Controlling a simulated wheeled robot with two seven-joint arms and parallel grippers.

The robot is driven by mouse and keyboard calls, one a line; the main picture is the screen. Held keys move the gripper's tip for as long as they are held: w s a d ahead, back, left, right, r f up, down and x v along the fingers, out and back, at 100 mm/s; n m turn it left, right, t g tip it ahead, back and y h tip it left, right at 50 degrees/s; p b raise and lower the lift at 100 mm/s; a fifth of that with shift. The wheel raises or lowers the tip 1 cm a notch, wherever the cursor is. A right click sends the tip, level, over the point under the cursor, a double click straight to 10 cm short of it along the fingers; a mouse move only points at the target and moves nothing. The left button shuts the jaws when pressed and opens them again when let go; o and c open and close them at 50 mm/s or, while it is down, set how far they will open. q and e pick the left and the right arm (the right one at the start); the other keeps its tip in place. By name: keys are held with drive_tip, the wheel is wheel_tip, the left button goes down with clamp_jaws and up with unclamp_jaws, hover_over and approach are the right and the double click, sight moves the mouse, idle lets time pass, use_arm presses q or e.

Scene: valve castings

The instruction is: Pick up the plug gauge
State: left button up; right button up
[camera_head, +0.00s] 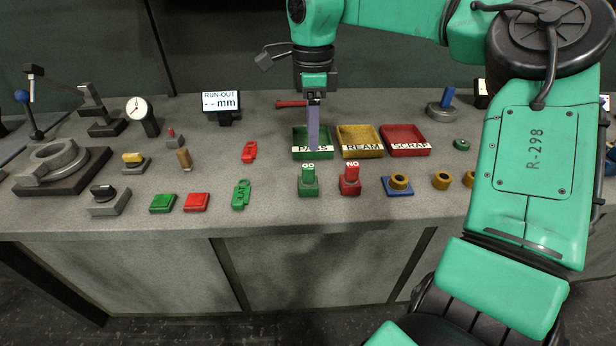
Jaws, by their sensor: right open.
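My right gripper (314,140) points straight down over the green PASS tray (299,153), its fingers seen edge-on. No thing shows between the fingers. A red bar-shaped piece (291,103) lies sideways just left of the gripper and is partly hidden by it. A blue upright handle (447,96) stands in a round grey base (438,110) at the back right, apart from the gripper. I cannot tell for sure which of these, if either, is the plug gauge. My left gripper is not in view.
A yellow REAM tray (375,131) and a red SCRAP tray (420,131) stand right of the PASS tray. The green GO block (308,187) and red NO block (350,186) stand in front. A RUN-OUT display (221,105) stands back left.

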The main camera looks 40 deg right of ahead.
sight(308, 166)
drive_tip(key=f, duration=0.6)
drive_tip(key=f+p, duration=0.1)
drive_tip(key=f, duration=0.3)
drive_tip(key=shift+w+a, duration=0.2)
drive_tip(key=shift+w, duration=0.15)
clamp_jaws()
